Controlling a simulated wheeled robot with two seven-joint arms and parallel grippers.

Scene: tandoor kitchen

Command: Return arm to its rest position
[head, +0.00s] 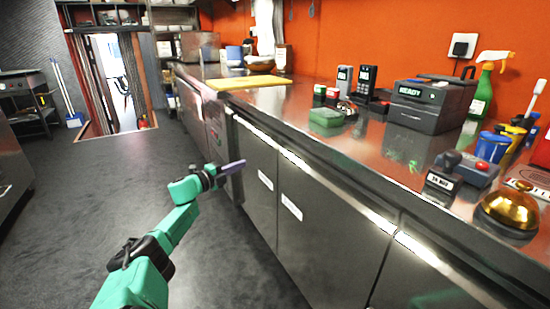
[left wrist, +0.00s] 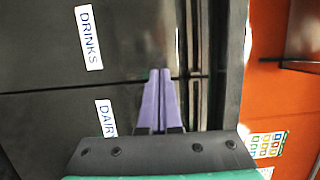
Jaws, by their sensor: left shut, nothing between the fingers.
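My left arm, green with black joints, reaches in from the bottom left of the head view. Its gripper (head: 232,167) has purple fingers and hangs over the floor in front of the steel counter's cabinet doors, below the counter top. In the left wrist view the two purple fingers (left wrist: 159,100) are together with nothing between them. They point along dark cabinet fronts carrying a DRINKS label (left wrist: 89,37) and a partly hidden label (left wrist: 106,117) that starts with DAIR. My right gripper is in neither view.
Grey floor (head: 90,190) is clear to the left, toward a doorway (head: 115,85).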

